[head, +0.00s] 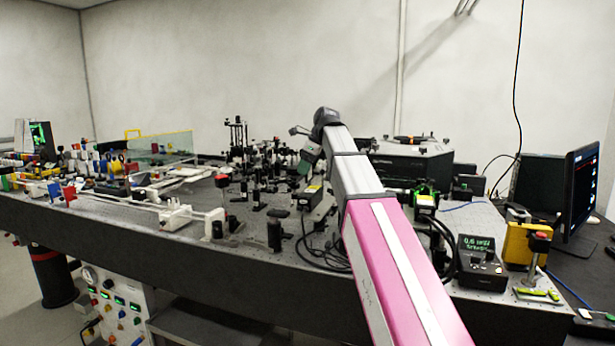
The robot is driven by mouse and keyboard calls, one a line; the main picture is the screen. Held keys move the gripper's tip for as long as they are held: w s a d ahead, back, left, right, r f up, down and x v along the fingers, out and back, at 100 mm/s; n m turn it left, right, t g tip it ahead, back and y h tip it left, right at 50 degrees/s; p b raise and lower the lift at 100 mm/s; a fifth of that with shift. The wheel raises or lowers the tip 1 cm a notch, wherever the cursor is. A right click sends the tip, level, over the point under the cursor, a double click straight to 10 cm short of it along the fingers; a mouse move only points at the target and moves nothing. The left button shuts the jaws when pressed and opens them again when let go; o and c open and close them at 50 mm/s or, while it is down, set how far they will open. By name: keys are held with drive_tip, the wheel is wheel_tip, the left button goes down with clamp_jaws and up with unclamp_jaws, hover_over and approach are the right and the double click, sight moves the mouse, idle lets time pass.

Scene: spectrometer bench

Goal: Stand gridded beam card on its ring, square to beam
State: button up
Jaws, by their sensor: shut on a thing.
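My gripper (305,163) is at the far end of my arm, over the middle of the optical bench, small and partly hidden by the wrist. It is shut on a small grey-green piece that appears to be the gridded beam card; no grid lines can be made out at this size. The piece seems to be held above the bench top, among dark posts and mounts. I cannot tell its tilt or its angle to the beam. I cannot pick out the ring among the crowded optics.
The optical bench (130,215) is crowded with mounts. A black box (410,163) stands behind my arm. A meter (478,260), a yellow box (525,245) and a monitor (580,190) are at the right. A clear panel (160,148) stands at the left. Dark cables lie near my arm.

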drive_tip(key=shift+f, duration=1.65)
drive_tip(key=o, duration=1.4)
drive_tip(key=v, duration=1.2)
